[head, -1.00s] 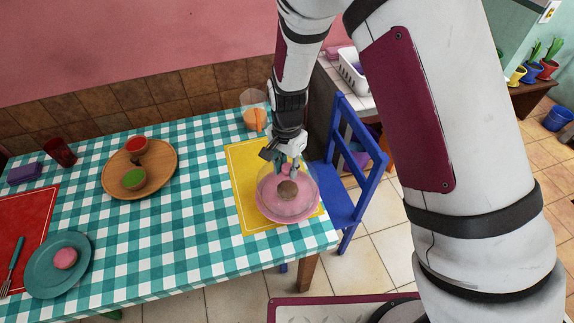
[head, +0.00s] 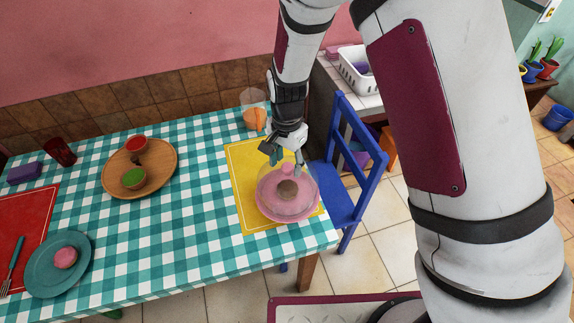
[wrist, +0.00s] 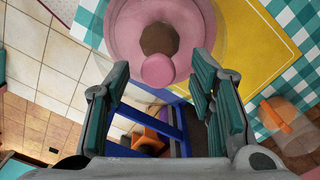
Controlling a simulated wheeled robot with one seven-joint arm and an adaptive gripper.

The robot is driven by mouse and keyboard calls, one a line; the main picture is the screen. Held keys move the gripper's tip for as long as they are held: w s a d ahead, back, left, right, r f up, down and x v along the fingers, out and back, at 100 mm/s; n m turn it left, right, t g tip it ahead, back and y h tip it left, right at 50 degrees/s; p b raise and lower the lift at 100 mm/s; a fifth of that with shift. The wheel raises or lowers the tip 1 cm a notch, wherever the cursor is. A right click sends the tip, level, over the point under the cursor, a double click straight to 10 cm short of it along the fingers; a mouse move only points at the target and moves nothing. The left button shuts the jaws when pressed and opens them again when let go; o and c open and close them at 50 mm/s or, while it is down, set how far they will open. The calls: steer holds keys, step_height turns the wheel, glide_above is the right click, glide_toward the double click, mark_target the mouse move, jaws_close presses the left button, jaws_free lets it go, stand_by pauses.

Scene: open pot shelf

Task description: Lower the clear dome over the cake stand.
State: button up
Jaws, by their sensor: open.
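The pink cake stand (head: 265,210) stands on the yellow placemat (head: 237,160) at the table's right end. The clear dome (head: 308,182) sits over it, with a brown cake (head: 288,190) visible inside. The dome's pink knob (head: 288,169) is on top; in the wrist view the knob (wrist: 158,70) lies just beyond and between the fingertips. My gripper (head: 285,152) is above the dome, open and empty. In the wrist view its two fingers (wrist: 160,85) are spread apart on either side, with the knob not held.
An orange-filled clear pitcher (head: 254,115) stands behind the placemat. A blue chair (head: 345,170) is close at the right. A wooden tray (head: 165,160) with bowls and a teal plate (head: 45,275) are farther left. Checkered cloth between is clear.

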step_height(320, 180, up, 10)
stand_by(0.3)
stand_by(0.4)
